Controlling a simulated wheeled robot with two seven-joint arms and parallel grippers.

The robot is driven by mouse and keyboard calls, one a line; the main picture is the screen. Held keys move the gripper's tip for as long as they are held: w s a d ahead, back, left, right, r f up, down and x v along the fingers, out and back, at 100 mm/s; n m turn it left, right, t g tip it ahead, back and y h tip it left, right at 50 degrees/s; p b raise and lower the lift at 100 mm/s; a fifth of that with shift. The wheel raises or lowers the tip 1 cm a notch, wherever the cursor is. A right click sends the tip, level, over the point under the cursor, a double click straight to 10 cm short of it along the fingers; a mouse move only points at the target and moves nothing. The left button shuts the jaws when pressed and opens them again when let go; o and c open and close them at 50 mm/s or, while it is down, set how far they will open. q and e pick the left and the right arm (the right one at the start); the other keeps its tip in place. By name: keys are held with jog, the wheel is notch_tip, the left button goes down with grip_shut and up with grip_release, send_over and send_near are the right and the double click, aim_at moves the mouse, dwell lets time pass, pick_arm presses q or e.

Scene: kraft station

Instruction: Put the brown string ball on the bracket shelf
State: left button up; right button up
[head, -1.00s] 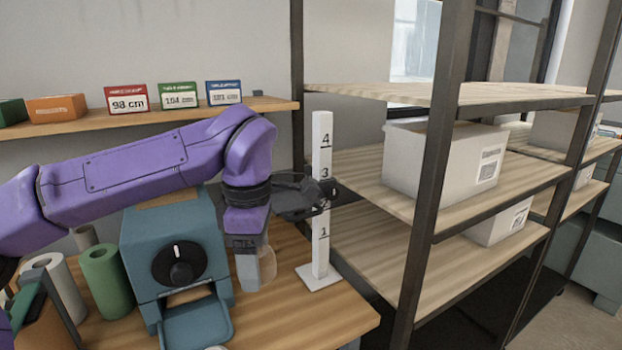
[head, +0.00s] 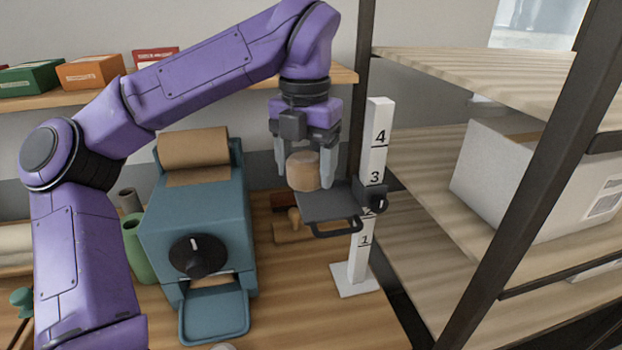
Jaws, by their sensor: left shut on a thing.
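The brown string ball (head: 303,171), a squat tan roll, is between the fingers of my left gripper (head: 304,165). The gripper points down and is shut on it. The bracket shelf (head: 328,204) is a small dark grey plate with a front loop, clamped to a white numbered post (head: 373,150) near the 2 and 3 marks. The ball is at the shelf's back left edge in the picture. I cannot tell whether it touches the plate. My right gripper is not in view.
A blue-grey paper dispenser (head: 197,222) stands left of the post on the wooden table (head: 290,300). Dark rack uprights (head: 540,180) and wooden shelves with a white box (head: 520,175) are close on the right. Small boxes (head: 90,71) line a wall shelf behind.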

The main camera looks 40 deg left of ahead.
aim_at(314, 204)
pick_arm(q)
jog(key=w+f, duration=0.1)
jog(key=w, duration=0.1)
jog(key=w+f, duration=0.2)
jog(key=shift+a, duration=0.4)
jog(key=f+p, duration=0.1)
jog(key=s+f, duration=0.1)
jog(key=f, duration=0.1)
jog(key=shift+a+p, duration=0.15)
jog(key=shift+p, duration=0.2)
jog(key=shift+f, duration=0.2)
jog(key=shift+w+f, duration=0.15)
jog(key=shift+w, duration=0.2)
jog(key=shift+f, duration=0.2)
jog(key=o, duration=1)
jog(key=shift+r, duration=0.1)
jog(key=shift+o, duration=0.3)
jog(key=shift+s+r, duration=0.1)
jog(key=shift+s, duration=0.05)
jog(key=shift+r, duration=0.15)
notch_tip(314, 204, up, 12)
jog(key=shift+b, duration=0.3)
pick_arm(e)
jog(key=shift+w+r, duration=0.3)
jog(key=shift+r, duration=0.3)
